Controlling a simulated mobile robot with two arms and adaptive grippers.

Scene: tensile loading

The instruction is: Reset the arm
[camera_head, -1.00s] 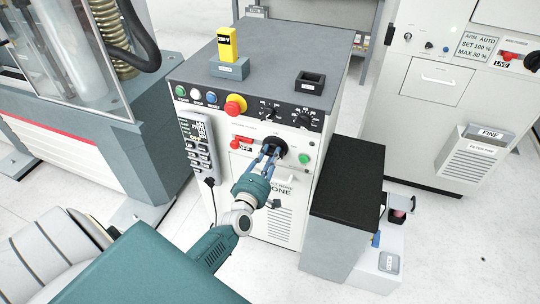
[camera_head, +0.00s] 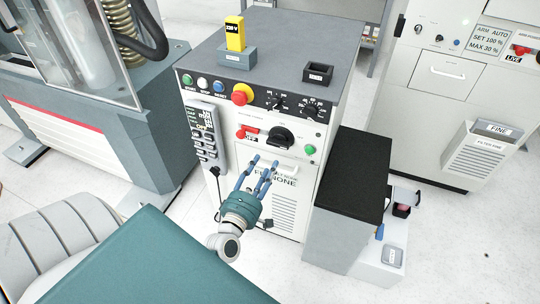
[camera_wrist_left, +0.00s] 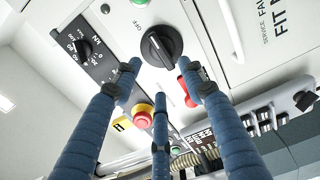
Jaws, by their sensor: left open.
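My left gripper (camera_head: 262,172) is open and empty, with its blue fingers apart in front of the white cabinet (camera_head: 285,215). Its fingertips are just below and left of the black rotary knob (camera_head: 281,138) on the cabinet front. In the left wrist view the open fingers (camera_wrist_left: 155,85) point at the panel, and the black knob (camera_wrist_left: 160,46) shows between the fingertips, apart from them. A red lever (camera_head: 247,131) sits left of the knob, by an OFF label. My right gripper is not in view.
The cabinet top carries a yellow device (camera_head: 235,33) on a grey block and a small black tray (camera_head: 317,73). A black-topped box (camera_head: 352,165) stands at the right. A keypad (camera_head: 206,135) hangs on the cabinet's left edge. Open floor lies at the far right.

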